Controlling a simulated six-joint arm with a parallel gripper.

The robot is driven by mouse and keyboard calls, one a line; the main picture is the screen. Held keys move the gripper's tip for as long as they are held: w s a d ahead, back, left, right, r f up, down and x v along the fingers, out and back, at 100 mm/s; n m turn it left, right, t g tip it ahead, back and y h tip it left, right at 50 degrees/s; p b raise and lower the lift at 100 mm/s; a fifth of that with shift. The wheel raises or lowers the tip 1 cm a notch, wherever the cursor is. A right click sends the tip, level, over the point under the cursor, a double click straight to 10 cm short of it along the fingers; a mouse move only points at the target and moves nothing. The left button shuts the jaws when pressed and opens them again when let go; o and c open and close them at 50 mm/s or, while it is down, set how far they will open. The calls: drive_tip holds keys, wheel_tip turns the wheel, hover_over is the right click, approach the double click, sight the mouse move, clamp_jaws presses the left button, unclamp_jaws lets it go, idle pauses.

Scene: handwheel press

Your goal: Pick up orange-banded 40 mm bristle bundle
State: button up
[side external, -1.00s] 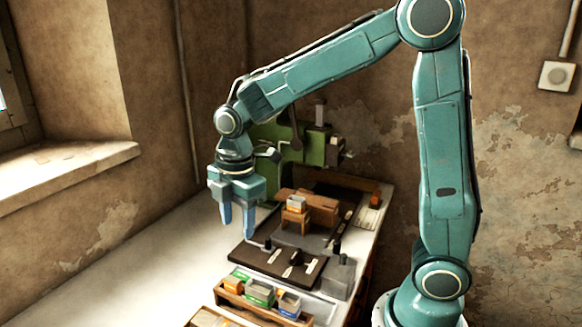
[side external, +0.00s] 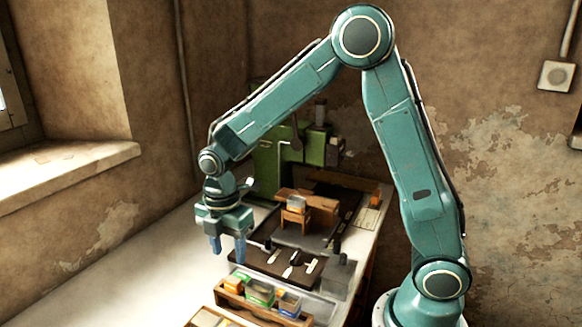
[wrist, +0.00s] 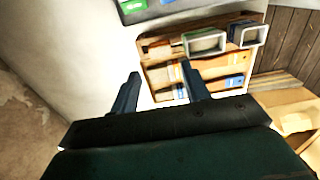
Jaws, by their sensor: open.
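My gripper (side external: 228,252) is open and empty, pointing down left of the dark board. In the wrist view its two fingers (wrist: 160,72) stand apart, the right one in front of a wooden rack (wrist: 258,18). Orange-marked pieces (wrist: 214,66) lie in the rack's rows, near the right finger. I cannot tell for certain which is the orange-banded bristle bundle, or its length. In the side view an orange-topped piece (side external: 233,285) sits at the left end of the wooden tray (side external: 262,312), below and in front of my gripper.
Green (side external: 261,290) and blue-marked (side external: 290,302) boxes share the tray. Behind are a dark board (side external: 275,265) with small parts, a small wooden stand (side external: 295,213) and a green press (side external: 268,165). The pale bench at left (side external: 150,265) is clear.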

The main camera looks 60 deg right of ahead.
hover_over(233, 288)
drive_tip(key=shift+d+f, duration=0.1)
drive_tip(key=shift+f, duration=2.05)
drive_tip(key=shift+f, duration=0.1)
drive_tip(key=shift+f, duration=2.5)
drive_tip(key=c, duration=0.7)
drive_tip(key=shift+c, duration=0.2)
drive_tip(key=shift+r, duration=0.15)
wheel_tip(233, 288, up, 20)
